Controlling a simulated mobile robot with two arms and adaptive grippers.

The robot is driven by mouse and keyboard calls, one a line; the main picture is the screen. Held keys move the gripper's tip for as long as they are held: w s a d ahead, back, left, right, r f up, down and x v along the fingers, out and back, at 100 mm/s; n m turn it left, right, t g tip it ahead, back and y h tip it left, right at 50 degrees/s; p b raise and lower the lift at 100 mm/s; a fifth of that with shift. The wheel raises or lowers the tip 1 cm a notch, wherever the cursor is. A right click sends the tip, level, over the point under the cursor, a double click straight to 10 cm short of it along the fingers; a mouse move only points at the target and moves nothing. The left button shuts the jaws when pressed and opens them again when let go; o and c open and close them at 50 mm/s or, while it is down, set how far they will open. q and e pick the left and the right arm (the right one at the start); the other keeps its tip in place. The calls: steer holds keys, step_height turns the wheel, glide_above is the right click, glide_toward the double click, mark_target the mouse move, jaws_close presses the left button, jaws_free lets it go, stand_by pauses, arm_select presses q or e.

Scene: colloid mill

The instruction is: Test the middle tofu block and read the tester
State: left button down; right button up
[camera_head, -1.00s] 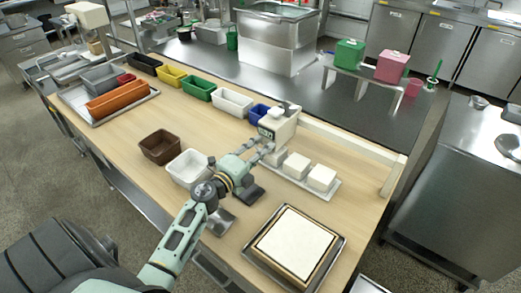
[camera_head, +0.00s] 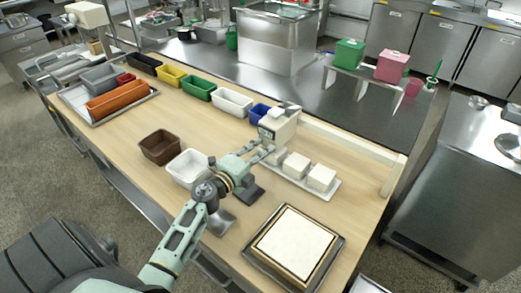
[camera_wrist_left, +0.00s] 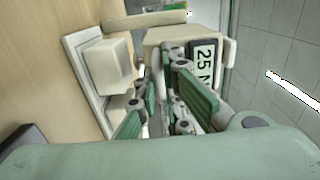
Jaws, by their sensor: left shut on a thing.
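My left gripper (camera_head: 266,152) is shut on the tester (camera_head: 280,122), a white boxy device, and holds it at the left end of the tofu tray (camera_head: 307,186). The middle tofu block (camera_head: 296,166) and the right block (camera_head: 322,178) show clearly; the left block is mostly hidden behind the gripper and tester. In the left wrist view the green fingers (camera_wrist_left: 168,103) are on the tester (camera_wrist_left: 180,38), whose display (camera_wrist_left: 204,68) shows large characters like "25 N". A white block (camera_wrist_left: 107,65) stands beside it. Contact between tester and tofu cannot be told. My right gripper is out of view.
A brown bin (camera_head: 160,147) and a white bin (camera_head: 188,168) stand left of my left arm. A framed white slab on a metal tray (camera_head: 297,243) lies in front. Coloured bins (camera_head: 199,87) line the back. A raised ledge (camera_head: 340,139) runs behind the tofu tray.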

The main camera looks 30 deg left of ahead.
arm_select(q)
steer(key=d, duration=0.3)
steer(key=d+p, duration=0.1)
steer(key=d, duration=0.2)
steer(key=s+d, duration=0.1)
steer(key=d, duration=0.3)
steer(key=shift+f+p, duration=0.25)
steer(key=shift+p, duration=0.15)
steer(key=shift+a+f, duration=0.1)
steer(key=shift+a, duration=0.3)
steer(key=c, duration=2.1)
jaws_free()
steer(key=shift+o, duration=0.9)
steer(key=shift+r, duration=0.2)
steer(key=s, duration=1.2)
steer(key=shift+a, duration=0.45)
